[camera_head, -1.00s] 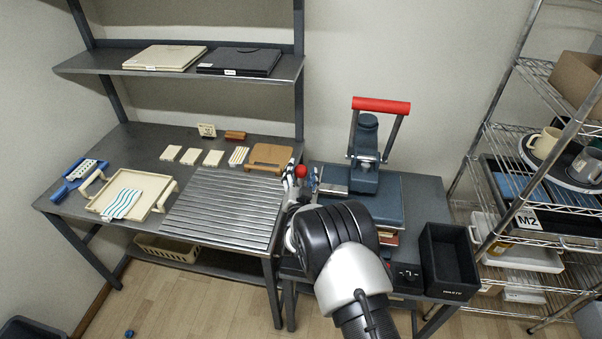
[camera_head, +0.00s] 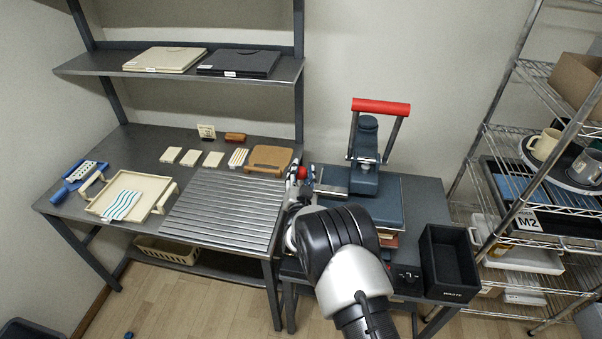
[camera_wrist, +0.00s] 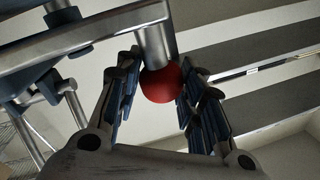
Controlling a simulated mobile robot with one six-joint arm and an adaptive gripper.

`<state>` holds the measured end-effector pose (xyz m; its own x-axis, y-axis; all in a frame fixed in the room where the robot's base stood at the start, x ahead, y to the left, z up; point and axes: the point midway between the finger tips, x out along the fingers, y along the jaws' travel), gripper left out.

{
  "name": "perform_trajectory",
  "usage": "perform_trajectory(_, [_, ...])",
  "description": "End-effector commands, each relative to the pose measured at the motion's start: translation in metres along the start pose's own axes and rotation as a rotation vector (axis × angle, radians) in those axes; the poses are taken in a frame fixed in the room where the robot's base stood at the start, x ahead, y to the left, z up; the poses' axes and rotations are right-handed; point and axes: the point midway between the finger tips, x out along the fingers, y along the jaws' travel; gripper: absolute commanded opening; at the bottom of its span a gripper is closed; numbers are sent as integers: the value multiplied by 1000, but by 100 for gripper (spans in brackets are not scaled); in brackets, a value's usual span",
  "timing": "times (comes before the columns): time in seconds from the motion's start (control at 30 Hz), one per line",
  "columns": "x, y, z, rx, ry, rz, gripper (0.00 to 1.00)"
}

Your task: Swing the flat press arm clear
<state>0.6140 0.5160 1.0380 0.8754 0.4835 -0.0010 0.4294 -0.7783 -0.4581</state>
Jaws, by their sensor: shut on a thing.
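The flat press (camera_head: 385,210) stands on the right-hand bench, with dark blue-grey plates and a raised handle with a red grip (camera_head: 380,106). A red ball knob (camera_head: 304,172) is at the press's left side. In the wrist view the red knob (camera_wrist: 161,83) sits at the end of a short metal post, which joins the grey press arm (camera_wrist: 95,32). My gripper (camera_head: 300,176) is shut on the knob. Its two blue-padded fingers lie either side of the knob in the wrist view (camera_wrist: 158,92). Much of the press arm is hidden in the head view.
A ribbed metal surface (camera_head: 222,215) and a brown board (camera_head: 268,158) lie left of my gripper. A black bin (camera_head: 448,258) stands at the bench's right front. A wire shelf (camera_head: 540,140) with mugs is further right.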

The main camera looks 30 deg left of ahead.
Motion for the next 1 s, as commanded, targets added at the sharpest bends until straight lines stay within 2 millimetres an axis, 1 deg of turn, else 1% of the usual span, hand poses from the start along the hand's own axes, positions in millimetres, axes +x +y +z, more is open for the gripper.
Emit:
perform_trajectory(0.03, [0,-1,0,1,1,-2,14])
perform_trajectory(0.23, [0,-2,0,2,1,-3,1])
perform_trajectory(0.43, [0,-2,0,2,1,-4,0])
perform_trajectory(0.57, [-3,2,-2,2,-4,-12,0])
perform_trajectory(0.67, [-8,9,-6,2,-14,-28,0])
perform_trajectory(0.77, [-17,20,-11,3,-32,-57,0])
perform_trajectory(0.87, [-28,37,-19,3,-55,-99,0])
perform_trajectory(1.0, [-47,67,-34,4,-97,-179,0])
